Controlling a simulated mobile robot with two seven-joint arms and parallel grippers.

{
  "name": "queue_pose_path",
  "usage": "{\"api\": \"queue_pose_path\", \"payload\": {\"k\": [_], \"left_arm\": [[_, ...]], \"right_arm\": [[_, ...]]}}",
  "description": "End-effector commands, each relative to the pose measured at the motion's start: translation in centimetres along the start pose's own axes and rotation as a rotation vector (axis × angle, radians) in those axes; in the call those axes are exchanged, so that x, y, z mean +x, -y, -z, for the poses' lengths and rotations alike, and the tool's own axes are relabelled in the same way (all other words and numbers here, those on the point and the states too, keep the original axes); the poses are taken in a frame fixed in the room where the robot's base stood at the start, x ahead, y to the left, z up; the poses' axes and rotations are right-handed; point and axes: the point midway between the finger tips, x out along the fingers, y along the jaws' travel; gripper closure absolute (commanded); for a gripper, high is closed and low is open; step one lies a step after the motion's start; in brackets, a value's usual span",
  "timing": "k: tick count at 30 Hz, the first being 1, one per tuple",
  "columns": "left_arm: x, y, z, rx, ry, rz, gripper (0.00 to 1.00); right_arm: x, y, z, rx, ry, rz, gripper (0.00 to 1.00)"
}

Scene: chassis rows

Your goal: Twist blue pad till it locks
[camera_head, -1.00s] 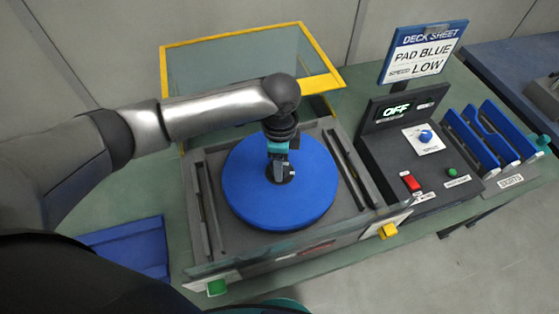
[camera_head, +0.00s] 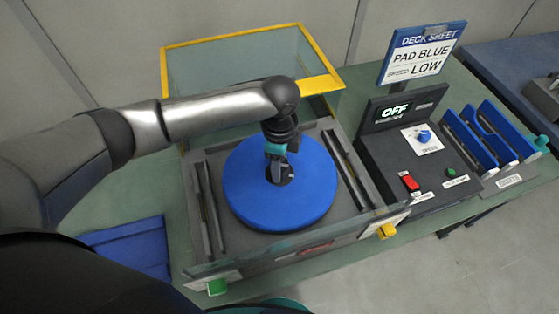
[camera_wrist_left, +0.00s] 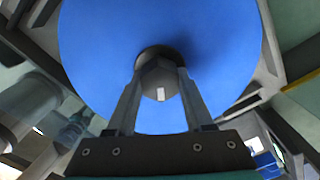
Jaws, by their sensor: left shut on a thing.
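The round blue pad (camera_head: 255,195) lies flat in the grey machine deck in the head view. It also fills much of the left wrist view (camera_wrist_left: 95,50). A dark hub with a small white mark (camera_wrist_left: 160,78) stands at its centre. My left gripper (camera_head: 279,174) comes down from above onto the hub. In the left wrist view its two fingers (camera_wrist_left: 160,92) are shut on the hub from both sides. The fingers partly hide the hub, and I cannot see how it seats below. My right gripper does not show.
A yellow-framed clear cover (camera_head: 240,60) stands open behind the deck. A control box (camera_head: 415,150) at the right reads OFF, with a blue knob and a red switch. The deck sheet (camera_head: 424,55) reads PAD BLUE, LOW. Blue racks (camera_head: 480,140) stand further right.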

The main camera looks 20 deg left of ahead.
Motion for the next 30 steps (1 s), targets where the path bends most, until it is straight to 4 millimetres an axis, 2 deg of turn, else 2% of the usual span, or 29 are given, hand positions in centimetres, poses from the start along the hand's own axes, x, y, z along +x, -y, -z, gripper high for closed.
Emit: {"api": "queue_pose_path", "payload": {"k": [9,27,28,30], "left_arm": [[0.0,0.0,-0.1,0.312,0.004,0.0,1.0],[0.2,0.1,-0.3,0.898,0.007,0.0,1.0],[0.2,0.1,-0.3,0.892,0.006,0.001,0.44],[0.3,0.0,-0.3,0.889,0.005,0.0,0.37]], "right_arm": [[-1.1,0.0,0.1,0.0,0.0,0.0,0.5],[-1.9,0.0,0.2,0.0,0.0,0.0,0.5],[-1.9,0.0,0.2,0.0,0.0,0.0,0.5],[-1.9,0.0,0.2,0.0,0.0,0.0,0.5]]}}
